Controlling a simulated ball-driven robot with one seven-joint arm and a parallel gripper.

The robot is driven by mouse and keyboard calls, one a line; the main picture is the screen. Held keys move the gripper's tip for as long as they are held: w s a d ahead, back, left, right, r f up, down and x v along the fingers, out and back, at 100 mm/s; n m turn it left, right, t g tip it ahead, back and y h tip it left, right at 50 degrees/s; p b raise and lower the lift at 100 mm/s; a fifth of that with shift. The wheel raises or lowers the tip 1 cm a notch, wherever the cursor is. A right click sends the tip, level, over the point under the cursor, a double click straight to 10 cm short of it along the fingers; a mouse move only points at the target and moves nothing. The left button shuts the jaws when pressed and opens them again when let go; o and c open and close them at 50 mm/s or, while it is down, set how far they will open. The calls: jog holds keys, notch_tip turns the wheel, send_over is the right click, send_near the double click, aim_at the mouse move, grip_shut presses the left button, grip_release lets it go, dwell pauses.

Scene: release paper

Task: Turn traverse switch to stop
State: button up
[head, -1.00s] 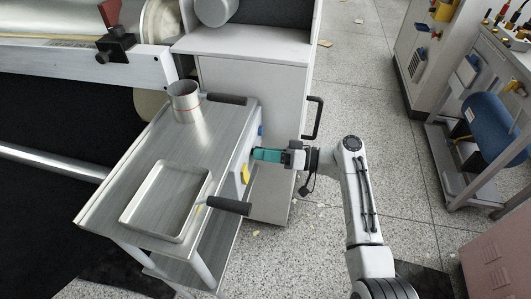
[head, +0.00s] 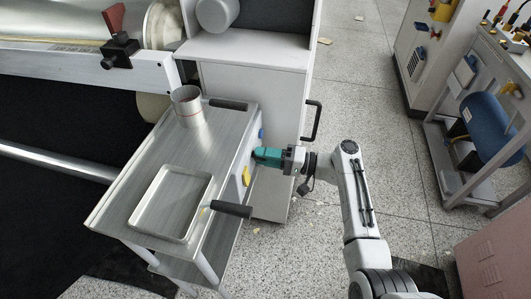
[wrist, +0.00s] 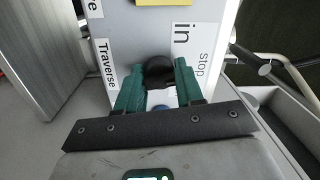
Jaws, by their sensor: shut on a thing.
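The traverse switch is a black rounded knob (wrist: 160,70) on a pale panel (wrist: 125,40) in the wrist view. The panel carries the printed words "Traverse", "in" and "stop"; "Traverse" is left of the knob, "in" and "stop" are above and to its right. My gripper (wrist: 158,84) has its teal fingers on either side of the knob and is shut on it. In the head view my gripper (head: 268,156) reaches the right end face of the metal cart. The knob is hidden there, and which setting it points to cannot be told.
The cart (head: 150,165) carries a metal cup (head: 187,105) and a shallow tray (head: 172,203). Its black handle (head: 231,209) sticks out in front of my gripper. A grey cabinet (head: 255,90) stands behind.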

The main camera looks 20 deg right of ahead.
jog(key=shift+d+f+m+p, duration=0.1)
jog(key=shift+m+p, duration=0.3)
jog(key=shift+m, duration=0.7)
jog(key=o, duration=1)
jog(key=v, duration=1)
jog(key=shift+s+d+f, duration=0.1)
jog(key=shift+s+d, duration=0.15)
jog(key=shift+s, duration=0.05)
